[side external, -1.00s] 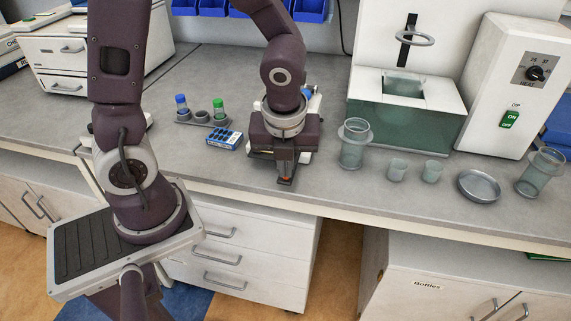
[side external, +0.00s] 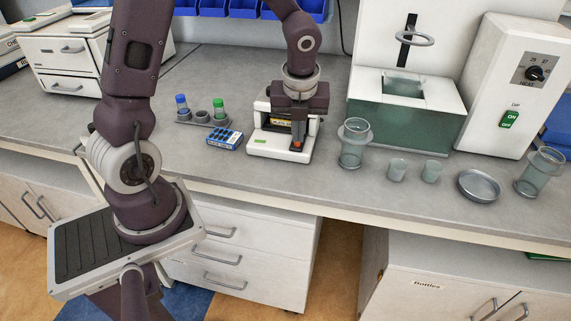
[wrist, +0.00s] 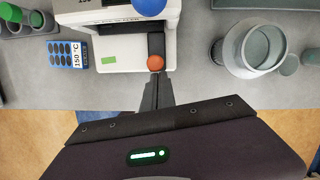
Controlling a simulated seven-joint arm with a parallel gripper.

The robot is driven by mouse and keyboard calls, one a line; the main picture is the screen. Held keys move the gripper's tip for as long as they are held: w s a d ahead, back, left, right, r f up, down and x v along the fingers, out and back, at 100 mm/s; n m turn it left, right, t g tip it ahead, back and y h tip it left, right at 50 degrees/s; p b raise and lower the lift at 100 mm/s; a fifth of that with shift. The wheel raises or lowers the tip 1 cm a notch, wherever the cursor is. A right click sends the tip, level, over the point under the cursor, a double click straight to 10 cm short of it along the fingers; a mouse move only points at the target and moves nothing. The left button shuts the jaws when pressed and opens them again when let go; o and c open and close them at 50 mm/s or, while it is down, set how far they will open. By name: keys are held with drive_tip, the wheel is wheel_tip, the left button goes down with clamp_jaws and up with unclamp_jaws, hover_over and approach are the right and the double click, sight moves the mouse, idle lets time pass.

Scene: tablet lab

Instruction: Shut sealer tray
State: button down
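The sealer (side external: 262,118) is a small white machine on the bench. Its white tray (side external: 275,151) sticks out at the front, with a green label on the left and an orange-red button at the right. The tray (wrist: 128,58) and the round orange-red button (wrist: 156,64) also show in the wrist view. My gripper (side external: 297,136) is at the tray's right front, close to the button. In the wrist view my gripper (wrist: 154,82) has its dark fingers together with nothing between them, just in front of the button. Contact with the button cannot be told.
A blue block marked 150 °C (side external: 225,138) and a tube rack (side external: 202,117) stand left of the sealer. A glass jar (side external: 354,143), beakers (side external: 397,169) and a metal dish (side external: 479,186) stand to the right. A water bath (side external: 405,122) is behind them.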

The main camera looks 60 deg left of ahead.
drive_tip(key=shift+w+a, duration=0.25)
drive_tip(key=shift+a, duration=0.05)
drive_tip(key=s+d+r, duration=0.5)
drive_tip(key=d+r, duration=0.1)
drive_tip(key=r, duration=0.4)
drive_tip(key=s+d+r+n+t+h, duration=0.1)
drive_tip(key=s+d+r+n+t, duration=0.1)
drive_tip(key=s+n, duration=0.5)
drive_tip(key=s+d+r+n+t+h, duration=0.1)
drive_tip(key=s+n, duration=0.6)
drive_tip(key=n, duration=1)
wheel_tip(320, 180, up, 2)
drive_tip(key=shift+s+d+n+t, duration=0.35)
drive_tip(key=shift+d+n+t, duration=0.05)
drive_tip(key=shift+d+t, duration=0.1)
